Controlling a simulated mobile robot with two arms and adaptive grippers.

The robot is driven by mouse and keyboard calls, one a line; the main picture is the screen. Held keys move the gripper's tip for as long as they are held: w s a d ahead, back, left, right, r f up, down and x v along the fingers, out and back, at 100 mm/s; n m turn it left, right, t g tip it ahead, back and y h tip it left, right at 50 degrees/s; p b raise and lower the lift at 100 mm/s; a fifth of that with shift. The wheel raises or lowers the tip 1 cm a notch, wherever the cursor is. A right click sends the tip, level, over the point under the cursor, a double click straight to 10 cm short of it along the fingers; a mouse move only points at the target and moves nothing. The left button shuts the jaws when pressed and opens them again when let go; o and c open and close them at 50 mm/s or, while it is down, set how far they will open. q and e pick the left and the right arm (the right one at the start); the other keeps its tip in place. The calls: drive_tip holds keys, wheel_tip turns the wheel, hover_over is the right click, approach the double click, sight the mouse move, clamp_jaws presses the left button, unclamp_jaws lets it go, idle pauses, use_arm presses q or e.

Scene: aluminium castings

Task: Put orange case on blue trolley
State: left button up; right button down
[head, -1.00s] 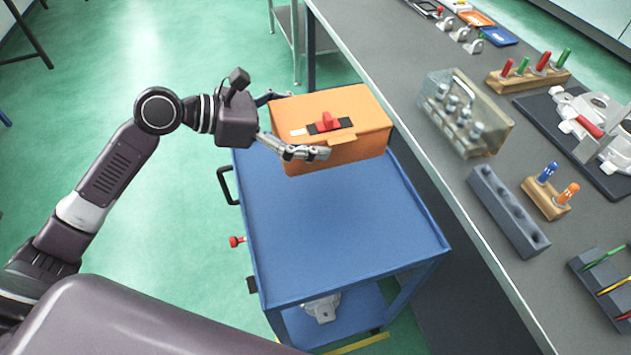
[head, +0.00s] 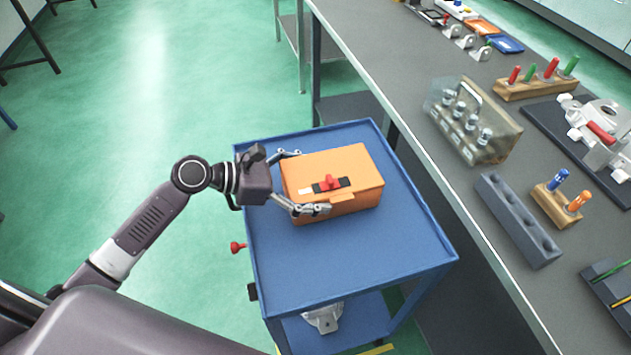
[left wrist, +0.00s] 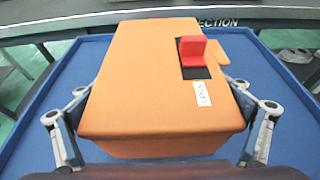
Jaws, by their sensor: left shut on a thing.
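The orange case (head: 360,172) has a red latch on a black patch and a white label on its lid. It is upright over the far half of the blue trolley's top (head: 345,265). My left gripper (head: 302,182) has its fingers on either side of the case and is shut on it. In the left wrist view the case (left wrist: 150,85) fills the middle between both fingers, with the blue top around it. I cannot tell whether the case's underside touches the top. My right gripper is not in view.
The grey workbench (head: 400,85) runs along the trolley's right side. It bears a clear caddy (head: 470,120), a grey holed block (head: 518,220) and wooden tool racks. A casting (head: 323,318) lies on the trolley's lower shelf. The near half of the top is bare.

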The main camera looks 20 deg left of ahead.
use_arm(q)
drive_tip(key=o, duration=1.2)
drive_tip(key=v, duration=1.2)
drive_tip(key=shift+r, duration=0.1)
